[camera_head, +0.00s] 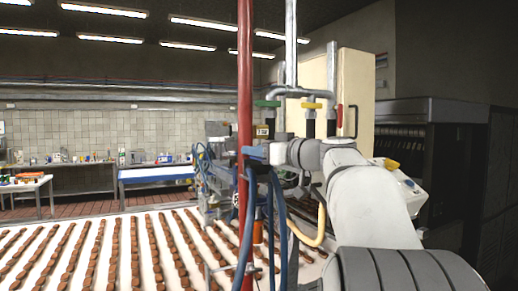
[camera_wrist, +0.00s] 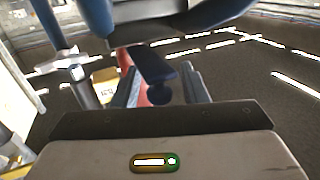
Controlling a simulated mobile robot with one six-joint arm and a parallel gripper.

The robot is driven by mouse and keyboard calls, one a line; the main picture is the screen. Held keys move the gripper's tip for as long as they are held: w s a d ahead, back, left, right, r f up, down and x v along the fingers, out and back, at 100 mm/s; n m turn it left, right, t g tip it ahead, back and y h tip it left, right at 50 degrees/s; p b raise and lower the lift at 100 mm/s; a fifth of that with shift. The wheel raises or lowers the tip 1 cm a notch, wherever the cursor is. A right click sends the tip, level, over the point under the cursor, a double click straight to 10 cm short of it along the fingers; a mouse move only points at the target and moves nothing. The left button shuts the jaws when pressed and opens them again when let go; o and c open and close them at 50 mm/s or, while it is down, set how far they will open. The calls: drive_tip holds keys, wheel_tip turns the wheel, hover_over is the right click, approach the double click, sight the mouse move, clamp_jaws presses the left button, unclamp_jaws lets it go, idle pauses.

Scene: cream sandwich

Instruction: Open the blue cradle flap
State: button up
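A blue cradle (camera_wrist: 180,22) fills the top of the wrist view, close in front of my gripper. A dark blue flap or lever with a rounded end (camera_wrist: 155,68) hangs from it toward my gripper (camera_wrist: 160,84). The two grey-blue fingers stand apart on either side of this piece, with gaps showing; I cannot tell whether either touches it. In the head view my arm reaches left to a blue part (camera_head: 256,155) beside the red pole, where the fingertips are not distinct.
A vertical red pole (camera_head: 244,90) stands close by the gripper. Pipes with coloured valve handles (camera_head: 311,105) rise just behind, and blue hoses (camera_head: 279,215) hang below. A white conveyor (camera_head: 135,245) with rows of brown pieces spreads to the lower left.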

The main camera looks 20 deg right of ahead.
clamp_jaws()
idle(0.3)
